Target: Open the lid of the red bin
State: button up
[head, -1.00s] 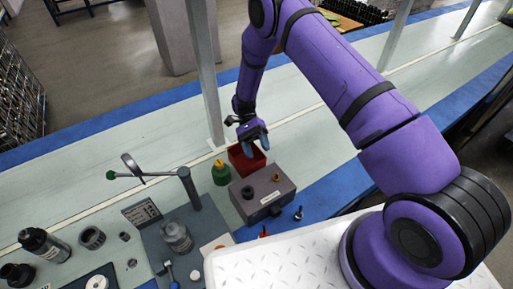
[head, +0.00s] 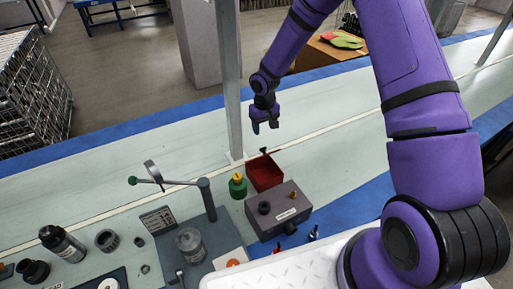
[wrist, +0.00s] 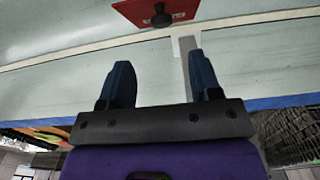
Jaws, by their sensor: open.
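A black knob (head: 263,150) sticks out at the bin's far edge. In the wrist view a red panel, which looks like the lid (wrist: 130,11), carries the black knob (wrist: 160,17) at the top of the picture. The lid's exact angle is hard to tell. My gripper (head: 265,127) is open and empty, beyond the bin and apart from the knob. Its two blue fingers (wrist: 160,65) show spread with only bench between them.
A grey post (head: 231,90) stands left of my gripper. A green bottle (head: 237,187) with a yellow top and a grey box (head: 278,212) flank the bin. A grey stand (head: 207,200) with a side arm is further left.

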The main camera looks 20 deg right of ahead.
notch_tip(320, 180, down, 11)
jog(key=shift+w+a+r, duration=0.1)
jog(key=shift+r, duration=0.1)
dwell(0.4)
grip_shut()
jog(key=shift+w+a+r+g+h, duration=0.15)
jog(key=shift+w+r+g, duration=0.1)
jog(key=shift+w+g, duration=0.45)
jog(key=shift+w+a+r+g+h, duration=0.1)
jog(key=shift+w+r+g+h, duration=0.1)
jog(key=shift+w+g, duration=0.5)
grip_release()
